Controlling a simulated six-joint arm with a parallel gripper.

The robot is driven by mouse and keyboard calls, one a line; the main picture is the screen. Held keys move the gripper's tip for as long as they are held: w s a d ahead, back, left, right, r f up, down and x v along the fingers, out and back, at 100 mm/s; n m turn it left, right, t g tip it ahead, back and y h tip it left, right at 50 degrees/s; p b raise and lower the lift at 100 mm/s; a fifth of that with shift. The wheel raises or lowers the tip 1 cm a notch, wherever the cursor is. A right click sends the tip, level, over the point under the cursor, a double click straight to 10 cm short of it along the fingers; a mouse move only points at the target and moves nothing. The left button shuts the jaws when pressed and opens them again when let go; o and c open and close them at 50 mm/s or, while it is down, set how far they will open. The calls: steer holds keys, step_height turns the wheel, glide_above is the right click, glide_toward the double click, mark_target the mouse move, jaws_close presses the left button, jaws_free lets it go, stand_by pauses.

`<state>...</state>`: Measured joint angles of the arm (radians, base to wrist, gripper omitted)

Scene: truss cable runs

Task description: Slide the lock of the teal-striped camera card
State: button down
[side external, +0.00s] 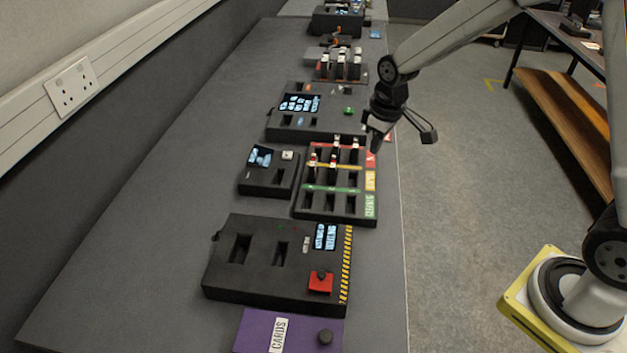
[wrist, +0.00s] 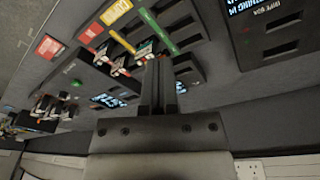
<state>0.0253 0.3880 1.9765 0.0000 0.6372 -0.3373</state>
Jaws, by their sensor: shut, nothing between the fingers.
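My gripper (side external: 376,143) is shut and empty, above the right edge of the black card rack (side external: 300,208) in the side view. In the wrist view the closed fingers of my gripper (wrist: 157,82) point at the rack, close to the upright cards. Several small cards with white and red parts stand in the rack slots, including a front card (side external: 312,161) and another card (side external: 333,160). In the wrist view, cards (wrist: 120,66) stand just left of the fingertips. I cannot tell which card has the teal stripe, and its lock is too small to make out.
The rack has red, yellow and green strips. A small black box with a screen (side external: 260,156) stands left of it. A larger box with a red button (side external: 320,281) and a purple cards mat (side external: 262,332) lie nearer. More devices line the far bench. Bare bench lies to the left.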

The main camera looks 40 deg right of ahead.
mark_target(333, 173)
steer(key=w+d+f+n, duration=0.1)
steer(key=w+f+n, duration=0.1)
steer(key=w, duration=0.6)
steer(key=w+d+f+n+g, duration=0.1)
steer(key=w+f+n, duration=0.1)
steer(key=w, duration=0.6)
steer(key=shift+d+f+n+g, duration=0.3)
steer(key=shift+d+n, duration=0.1)
steer(key=shift+n, duration=0.3)
steer(key=shift+f, duration=0.1)
steer(key=shift+f, duration=2.85)
steer(key=shift+f, duration=0.95)
steer(key=shift+r, duration=0.15)
stand_by(0.5)
steer(key=shift+w+d, duration=0.25)
steer(key=shift+w, duration=0.1)
stand_by(0.8)
